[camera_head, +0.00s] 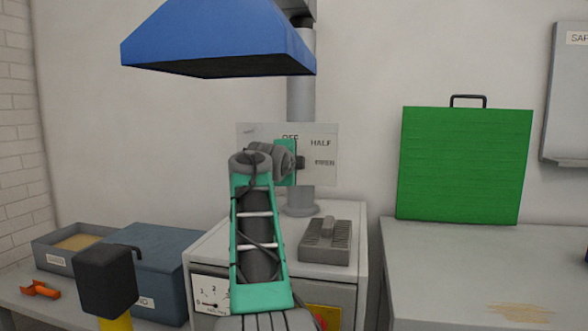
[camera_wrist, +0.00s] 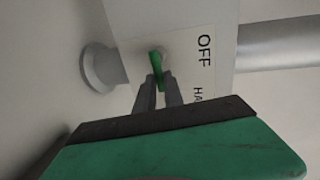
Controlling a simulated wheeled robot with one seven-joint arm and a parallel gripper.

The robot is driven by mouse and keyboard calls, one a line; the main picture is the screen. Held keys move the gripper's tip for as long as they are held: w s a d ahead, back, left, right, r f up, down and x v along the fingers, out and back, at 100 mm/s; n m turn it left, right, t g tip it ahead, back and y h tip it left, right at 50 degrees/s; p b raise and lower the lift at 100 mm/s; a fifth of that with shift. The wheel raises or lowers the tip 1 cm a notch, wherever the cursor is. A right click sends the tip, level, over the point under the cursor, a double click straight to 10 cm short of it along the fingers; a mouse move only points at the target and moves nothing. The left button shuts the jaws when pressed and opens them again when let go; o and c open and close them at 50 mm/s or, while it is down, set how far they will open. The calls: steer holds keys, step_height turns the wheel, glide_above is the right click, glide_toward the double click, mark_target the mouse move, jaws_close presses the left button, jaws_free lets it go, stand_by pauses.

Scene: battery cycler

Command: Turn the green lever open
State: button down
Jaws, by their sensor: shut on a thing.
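The green lever (camera_wrist: 156,66) shows in the wrist view on a pale plate (camera_wrist: 187,45) marked OFF and HA, the rest of the second word being cut off. My gripper (camera_wrist: 160,84) is shut on the lever, with one dark finger on each side of it. In the head view the plate (camera_head: 320,170) stands in front of a vertical grey pipe and reads OFF, HALF and a third label too blurred to be sure of. My arm and wrist hide the lever and the plate's left middle there.
A blue hood (camera_head: 220,42) hangs above. A grey cabinet (camera_head: 205,252) with a gauge and a dark grey device (camera_head: 325,243) on top stands below the plate. A green case (camera_head: 465,165) stands on the right counter (camera_head: 430,262). A blue-grey box (camera_head: 160,262) is at left.

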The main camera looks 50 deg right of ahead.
steer(key=shift+f+m, duration=0.1)
steer(key=shift+m, duration=0.2)
steer(key=c, duration=1.5)
jaws_free()
steer(key=shift+o, duration=0.2)
steer(key=shift+a, duration=0.1)
steer(key=v, duration=0.7)
steer(key=shift+s+a+b, duration=0.2)
steer(key=shift+a+b, duration=0.1)
steer(key=shift+b, duration=0.1)
